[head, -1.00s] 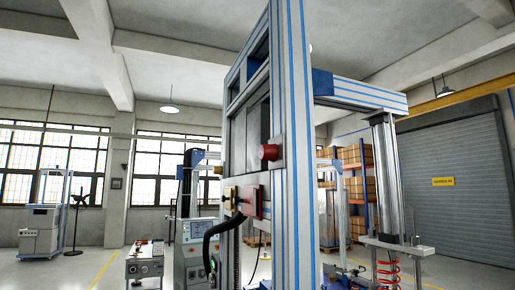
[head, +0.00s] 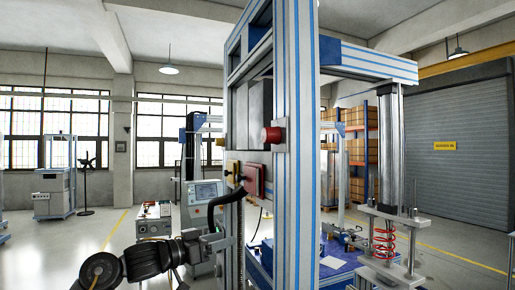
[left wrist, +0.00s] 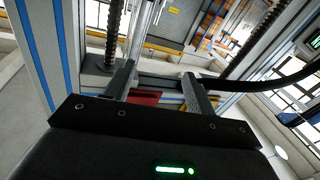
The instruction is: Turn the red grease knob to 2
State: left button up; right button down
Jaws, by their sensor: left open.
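A round red knob (head: 271,134) sticks out from a grey panel on the blue-and-white column. Below it, a red box-shaped fitting (head: 252,180) sits beside a yellow one (head: 232,175). I cannot tell which red part is the grease knob, and no number markings are legible. My left gripper (head: 217,239) is below these parts, by the column's left side; its fingertips are hard to make out there. In the left wrist view its two fingers (left wrist: 157,80) are apart, and a red part (left wrist: 146,97) shows between them, with no visible grip. My right gripper is not in view.
The tall column (head: 290,200) stands close to my left arm. A black hose (head: 232,199) bends out near the gripper. A control console (head: 203,200) stands behind. A red spring (head: 383,243) sits in the test rig at right. Open floor lies at left.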

pick_arm(q)
jog(key=s+r+m+g+h, duration=0.1)
jog(key=s+r, duration=0.2)
jog(key=r, duration=0.5)
jog(key=s+r+m+g+h, duration=0.15)
jog(key=s+r, duration=0.25)
jog(key=r, duration=0.4)
jog(key=m+g+p, duration=0.1)
jog(key=m+p, duration=0.1)
send_near(264, 136)
jog(key=shift+y, duration=0.25)
jog(key=p+x, duration=0.1)
jog(key=x, duration=0.1)
jog(key=p+x, duration=0.4)
jog(key=x, duration=0.1)
jog(key=shift+d+r, duration=0.1)
jog(key=shift+r, duration=0.3)
jog(key=shift+w+d+f+p, duration=0.15)
jog(key=shift+w+d+p, duration=0.2)
jog(key=shift+d, duration=0.25)
jog(key=c, duration=1)
